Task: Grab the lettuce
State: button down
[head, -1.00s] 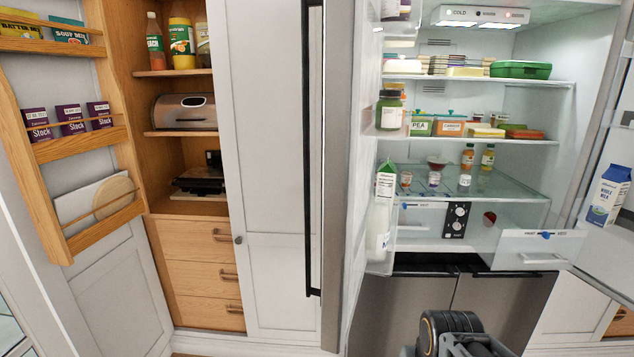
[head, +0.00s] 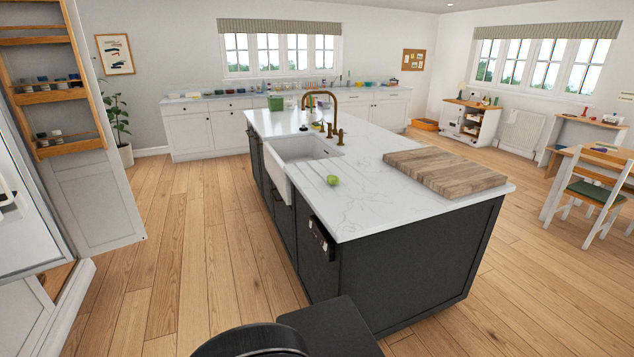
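A small round green item (head: 332,180) lies on the white marble top of the kitchen island (head: 400,208), near its left edge and just in front of the sink. It is too small to tell for sure whether it is the lettuce. No other thing that I can clearly name as lettuce shows. My gripper is not in view; only dark parts of my own body show at the bottom edge.
The island has a white sink (head: 300,150), a brass tap (head: 334,115) and a wooden board (head: 444,172). Open wooden floor (head: 190,235) lies left of the island. A door with racks (head: 80,150) stands open at the left. A chair (head: 600,185) is at the right.

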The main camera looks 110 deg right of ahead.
aim_at(332, 180)
jog(key=z, duration=2.95)
jog(key=i, duration=3.7)
jog(key=z, duration=3.05)
